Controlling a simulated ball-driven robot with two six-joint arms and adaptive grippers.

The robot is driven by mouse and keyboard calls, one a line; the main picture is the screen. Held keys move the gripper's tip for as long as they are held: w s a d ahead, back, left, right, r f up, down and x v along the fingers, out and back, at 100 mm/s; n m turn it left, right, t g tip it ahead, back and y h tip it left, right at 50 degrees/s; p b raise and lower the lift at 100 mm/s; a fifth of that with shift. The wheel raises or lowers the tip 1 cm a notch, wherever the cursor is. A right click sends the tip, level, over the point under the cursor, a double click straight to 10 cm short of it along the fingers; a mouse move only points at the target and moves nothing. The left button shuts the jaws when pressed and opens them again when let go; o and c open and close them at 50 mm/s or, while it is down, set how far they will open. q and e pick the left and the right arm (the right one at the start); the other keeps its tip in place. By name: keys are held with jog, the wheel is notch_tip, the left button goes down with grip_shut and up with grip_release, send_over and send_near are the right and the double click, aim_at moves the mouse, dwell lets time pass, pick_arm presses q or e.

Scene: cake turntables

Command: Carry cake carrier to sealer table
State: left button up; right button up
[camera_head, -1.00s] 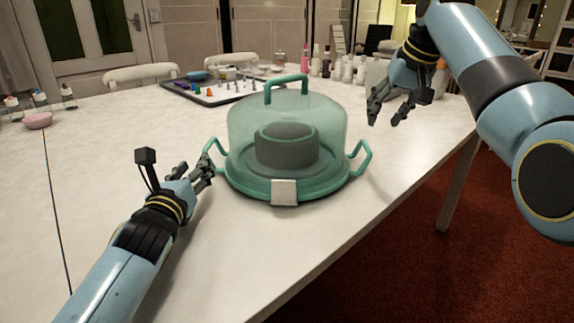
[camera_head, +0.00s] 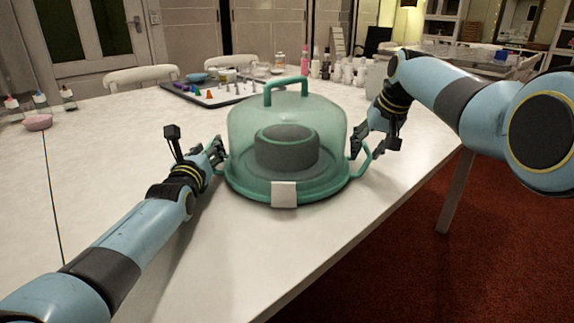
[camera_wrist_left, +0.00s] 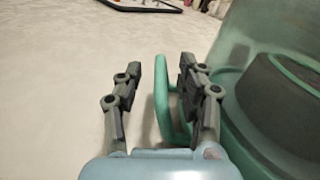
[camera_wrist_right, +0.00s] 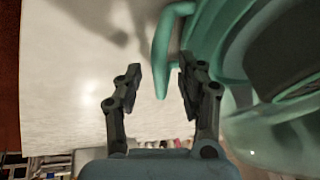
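The cake carrier (camera_head: 287,192) stands upright on the white table, with a clear green-tinted dome, a top handle, two side handles and a grey cake inside. My left gripper (camera_head: 218,150) is at its left side handle. In the left wrist view the fingers (camera_wrist_left: 160,85) are open, with the green left handle (camera_wrist_left: 162,105) between them, nearer the right finger. My right gripper (camera_head: 357,147) is at the right side handle (camera_head: 366,160). In the right wrist view its fingers (camera_wrist_right: 160,85) are open, with the handle (camera_wrist_right: 160,60) between them. Whether either finger touches is unclear.
A tray of small coloured items (camera_head: 215,95) and several bottles (camera_head: 350,70) stand farther back on the white table (camera_head: 110,150). A pink bowl (camera_head: 38,122) is at the left. White chairs stand behind the table. Red carpet (camera_head: 470,250) lies to the right.

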pick_arm(q)
jog(key=shift+w, duration=0.2)
pick_arm(e)
jog(key=shift+f, duration=0.25)
pick_arm(q)
jog(key=shift+c, duration=0.5)
pick_arm(e)
jog(key=shift+c, duration=0.5)
pick_arm(q)
grip_shut()
pick_arm(e)
grip_shut()
